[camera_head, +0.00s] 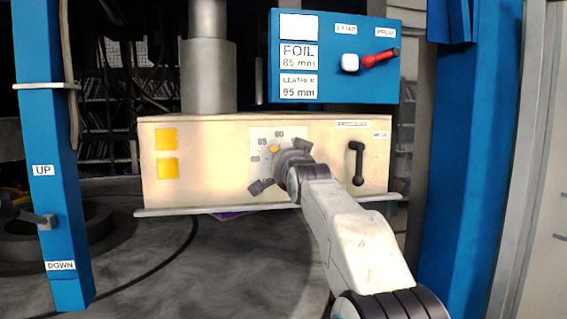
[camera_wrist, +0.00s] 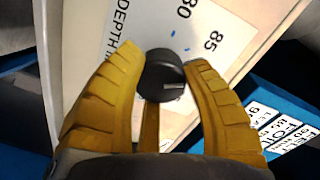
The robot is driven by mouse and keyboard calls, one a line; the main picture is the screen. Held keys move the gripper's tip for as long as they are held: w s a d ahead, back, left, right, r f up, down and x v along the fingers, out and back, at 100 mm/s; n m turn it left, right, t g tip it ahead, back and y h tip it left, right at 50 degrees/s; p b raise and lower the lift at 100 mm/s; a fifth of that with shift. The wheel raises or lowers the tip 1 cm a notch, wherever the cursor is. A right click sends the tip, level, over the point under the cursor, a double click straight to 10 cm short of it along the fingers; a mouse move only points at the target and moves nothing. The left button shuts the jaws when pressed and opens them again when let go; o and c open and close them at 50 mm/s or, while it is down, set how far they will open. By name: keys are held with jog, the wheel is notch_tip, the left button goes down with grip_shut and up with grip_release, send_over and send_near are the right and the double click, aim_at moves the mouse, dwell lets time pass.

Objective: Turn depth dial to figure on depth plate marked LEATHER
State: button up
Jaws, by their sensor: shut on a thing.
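The black depth dial (camera_wrist: 160,78) sits between the two yellow fingers of my gripper (camera_wrist: 165,58), which is shut on it. A pale pointer line on the dial's face lies toward the right in the wrist view. The white dial scale (camera_wrist: 200,28) shows the figures 80 and 85 and part of the word DEPTH; other figures are hidden. In the head view my gripper (camera_head: 283,165) covers the dial, with the scale (camera_head: 262,138) showing behind it. The depth plate (camera_head: 298,87) on the blue panel reads LEATHER 95 mm, below a FOIL 85 mm plate (camera_head: 298,56).
The cream box (camera_head: 210,180) carries two yellow squares and a black handle (camera_head: 356,163) right of my gripper. A blue post with an UP/DOWN lever (camera_head: 40,220) stands left.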

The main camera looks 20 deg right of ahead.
jog(key=shift+r+m, duration=0.3)
jog(key=shift+r, duration=0.05)
dwell(0.3)
jog(key=o, duration=1.2)
jog(key=shift+f, duration=0.25)
jog(key=shift+s, duration=0.1)
jog(key=v, duration=1.1)
jog(key=shift+s+a, duration=0.1)
jog(key=shift+s, duration=0.3)
